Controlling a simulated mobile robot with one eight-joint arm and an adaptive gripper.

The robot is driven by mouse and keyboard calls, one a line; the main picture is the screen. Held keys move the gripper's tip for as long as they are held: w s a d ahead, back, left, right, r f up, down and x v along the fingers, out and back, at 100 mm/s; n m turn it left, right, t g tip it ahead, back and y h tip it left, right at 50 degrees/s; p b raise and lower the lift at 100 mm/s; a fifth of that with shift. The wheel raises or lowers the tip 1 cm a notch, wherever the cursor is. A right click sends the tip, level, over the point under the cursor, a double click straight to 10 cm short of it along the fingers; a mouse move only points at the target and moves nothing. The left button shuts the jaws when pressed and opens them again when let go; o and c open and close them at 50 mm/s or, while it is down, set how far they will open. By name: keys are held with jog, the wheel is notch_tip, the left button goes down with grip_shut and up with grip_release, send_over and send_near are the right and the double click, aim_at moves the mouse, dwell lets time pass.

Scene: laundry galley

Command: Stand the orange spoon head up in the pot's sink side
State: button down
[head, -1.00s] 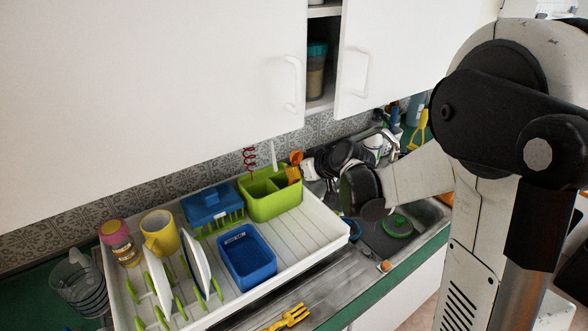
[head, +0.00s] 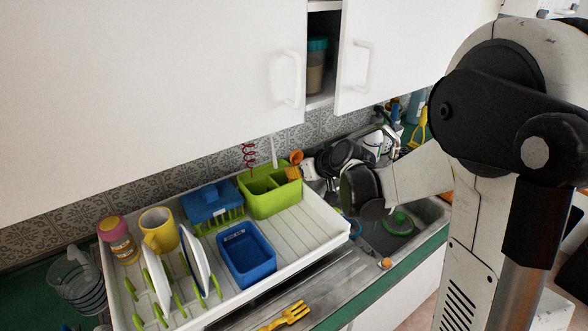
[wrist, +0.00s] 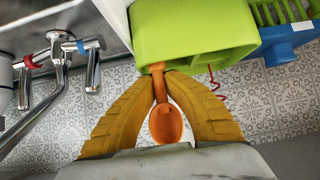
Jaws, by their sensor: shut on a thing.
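The lime-green pot (head: 274,204) stands at the back right of the white dish rack, with a divider inside. The orange spoon (head: 296,156) shows head up over the pot's right, sink-side end. In the wrist view the spoon's bowl (wrist: 166,124) is close to the camera, and its handle runs to the rim of the green pot (wrist: 190,30). My gripper (wrist: 161,82) has its yellow fingers shut on the spoon's handle. In the head view the fingertips (head: 292,173) are at the pot's right end. The handle's lower end is hidden, so I cannot tell how deep it reaches.
A blue caddy (head: 212,206) stands left of the pot, and a blue bin (head: 247,255) in front. Red and white utensils rise behind the pot. The sink (head: 425,214) and faucet (head: 388,137) are to the right. A yellow fork (head: 288,316) lies on the counter.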

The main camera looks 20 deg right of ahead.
jog(key=shift+f+b, duration=0.35)
jog(key=shift+f, duration=0.1)
jog(key=c, duration=1.5)
grip_release()
jog(key=p+v, duration=0.4)
jog(key=v, duration=0.5)
dwell(0.4)
dwell(0.4)
jog(key=s+a+m+g+h+b, duration=0.1)
jog(key=s+a+b, duration=0.1)
jog(key=s, duration=0.9)
jog(key=s+a+m+g+h+b, duration=0.2)
jog(key=s, duration=1)
jog(key=shift+s+f+m+h, duration=0.3)
jog(key=shift+f, duration=0.2)
